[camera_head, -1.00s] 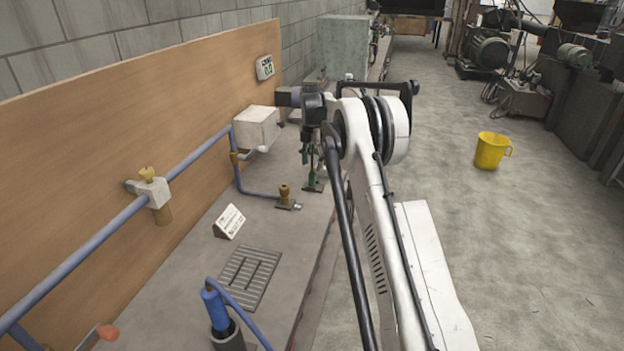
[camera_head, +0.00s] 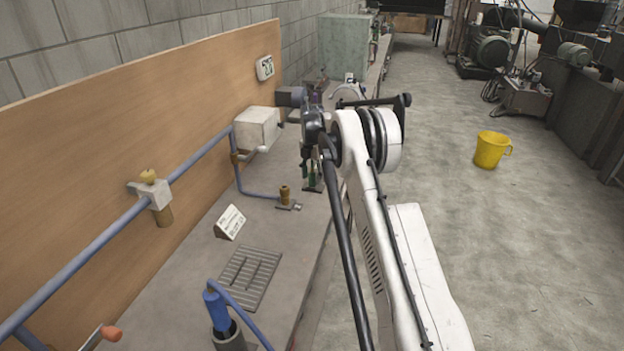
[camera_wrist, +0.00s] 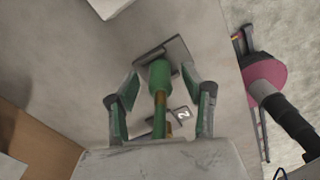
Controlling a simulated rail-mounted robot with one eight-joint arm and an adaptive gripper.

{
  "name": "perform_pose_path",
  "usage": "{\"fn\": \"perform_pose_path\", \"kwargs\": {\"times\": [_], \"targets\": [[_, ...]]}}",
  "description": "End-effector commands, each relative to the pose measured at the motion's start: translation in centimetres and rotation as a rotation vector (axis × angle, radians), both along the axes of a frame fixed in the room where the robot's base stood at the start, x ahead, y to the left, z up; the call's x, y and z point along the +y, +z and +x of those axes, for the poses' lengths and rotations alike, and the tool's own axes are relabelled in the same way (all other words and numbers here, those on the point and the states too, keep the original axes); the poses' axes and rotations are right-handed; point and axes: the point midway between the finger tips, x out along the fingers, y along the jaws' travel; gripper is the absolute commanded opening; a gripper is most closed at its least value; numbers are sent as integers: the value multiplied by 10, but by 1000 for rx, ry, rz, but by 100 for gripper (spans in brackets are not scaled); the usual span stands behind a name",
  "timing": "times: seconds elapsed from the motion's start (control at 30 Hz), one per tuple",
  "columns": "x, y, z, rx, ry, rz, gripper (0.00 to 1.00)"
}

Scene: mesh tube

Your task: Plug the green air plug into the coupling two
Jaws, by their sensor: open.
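The green air plug (camera_wrist: 160,73) shows in the wrist view as a green cylinder with a brass stem, in front of a dark flat plate (camera_wrist: 167,54). My gripper (camera_wrist: 160,80) is open, with one green-padded finger on each side of the plug. A gap shows on both sides. A small white tag marked 2 (camera_wrist: 183,115) sits beside the brass stem. I cannot tell whether this brass part is coupling two. In the head view my gripper (camera_head: 313,172) is low over the bench, partly hidden by my arm.
A brass fitting (camera_head: 285,196) ends a blue pipe on the bench (camera_head: 195,274). A white box (camera_head: 256,129) and a display (camera_head: 265,68) are on the wooden board. A pink disc (camera_wrist: 265,75) shows at right.

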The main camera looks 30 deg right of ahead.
Motion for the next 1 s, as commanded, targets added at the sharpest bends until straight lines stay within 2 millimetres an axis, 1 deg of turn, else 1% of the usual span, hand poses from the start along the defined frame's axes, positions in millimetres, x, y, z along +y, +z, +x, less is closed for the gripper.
{"fn": "perform_pose_path", "kwargs": {"times": [0.27,0.6,0.87,1.0], "targets": [[0,0,0,0,0,0,44],[0,0,0,0,0,0,0],[0,1,0,0,0,0,0],[0,7,0,0,0,0,0]]}}
